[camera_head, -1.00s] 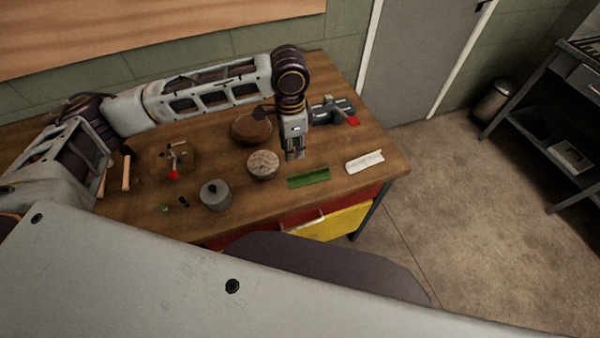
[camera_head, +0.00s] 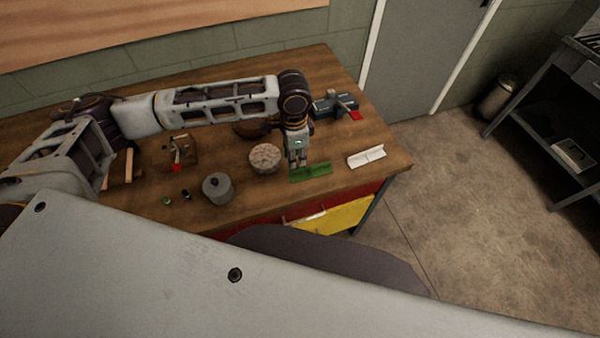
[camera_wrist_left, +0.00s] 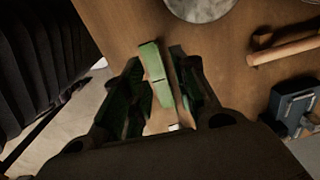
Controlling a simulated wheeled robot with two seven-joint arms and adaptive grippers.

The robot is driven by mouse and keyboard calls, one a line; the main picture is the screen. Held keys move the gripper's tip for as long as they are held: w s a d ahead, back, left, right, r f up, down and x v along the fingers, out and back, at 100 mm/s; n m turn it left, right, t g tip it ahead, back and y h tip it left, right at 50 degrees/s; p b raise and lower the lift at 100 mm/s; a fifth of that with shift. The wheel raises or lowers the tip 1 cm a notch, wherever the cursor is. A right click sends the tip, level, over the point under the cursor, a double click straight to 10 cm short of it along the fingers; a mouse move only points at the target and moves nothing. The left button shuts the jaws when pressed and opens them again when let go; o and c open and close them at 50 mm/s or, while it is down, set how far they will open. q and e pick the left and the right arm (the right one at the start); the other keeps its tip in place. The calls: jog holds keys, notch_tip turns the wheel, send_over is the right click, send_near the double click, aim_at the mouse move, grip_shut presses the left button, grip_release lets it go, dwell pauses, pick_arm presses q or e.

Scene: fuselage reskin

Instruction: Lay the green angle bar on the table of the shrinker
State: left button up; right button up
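The green angle bar (camera_head: 311,172) lies on the wooden table near its front edge; it also shows in the left wrist view (camera_wrist_left: 155,72). My left gripper (camera_head: 297,164) points down at the bar's left part. In the left wrist view its fingers (camera_wrist_left: 163,92) are apart, one on each side of the bar, with a gap visible on the right. A small device with a red-knobbed lever (camera_head: 178,153) stands on the left of the table. A blue-grey machine with a red part (camera_head: 333,105) stands at the back right. I cannot tell which is the shrinker. My right gripper is not in view.
A pale angle bar (camera_head: 366,157) lies right of the green one. A round pale block (camera_head: 265,157) and a grey lidded pot (camera_head: 217,188) stand to the left. A brown object behind is partly hidden by my arm. Yellow and red drawers (camera_head: 342,216) are below the table edge.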

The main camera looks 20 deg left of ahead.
aim_at(301, 174)
pick_arm(q)
jog(key=shift+f, duration=0.95)
jog(key=shift+f, duration=0.1)
jog(key=shift+d+f+p, duration=0.1)
jog(key=shift+f+p, duration=0.25)
jog(key=shift+f, duration=2.15)
grip_shut()
